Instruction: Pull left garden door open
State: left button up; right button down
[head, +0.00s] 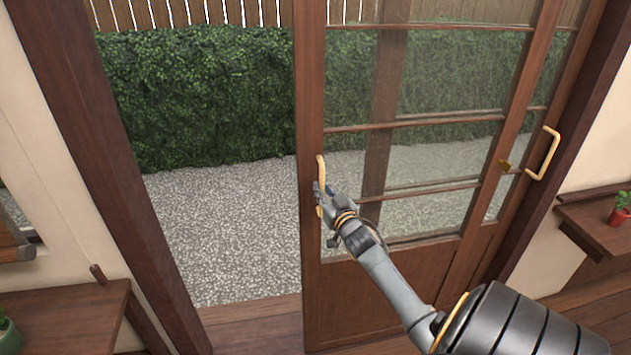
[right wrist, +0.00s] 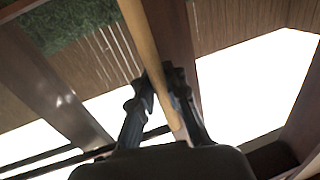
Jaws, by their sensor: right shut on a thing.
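The left garden door (head: 312,285) is a brown wooden sliding door with glass panes. It stands slid to the right, leaving a wide opening on the left through which gravel and a hedge show. Its brass bar handle (head: 320,168) is upright on the door's left stile. My right gripper (head: 320,190) is shut on this handle. In the right wrist view the fingers (right wrist: 167,95) are on both sides of the pale handle bar (right wrist: 145,42). The fingers hide part of the handle in the head view. My left gripper is not in view.
A wooden shelf (head: 590,225) with a potted plant (head: 621,209) is at the right. A wooden ledge (head: 75,315) is at the lower left. The doorway's left part is clear.

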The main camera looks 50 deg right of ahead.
jog(key=shift+s+d+f, duration=0.15)
jog(key=shift+s+d, duration=0.05)
jog(key=shift+d, duration=0.1)
jog(key=c, duration=1.4)
grip_release()
jog(key=shift+o, duration=0.3)
jog(key=shift+s, duration=0.1)
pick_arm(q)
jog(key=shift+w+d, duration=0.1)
pick_arm(e)
jog(key=v, duration=1.2)
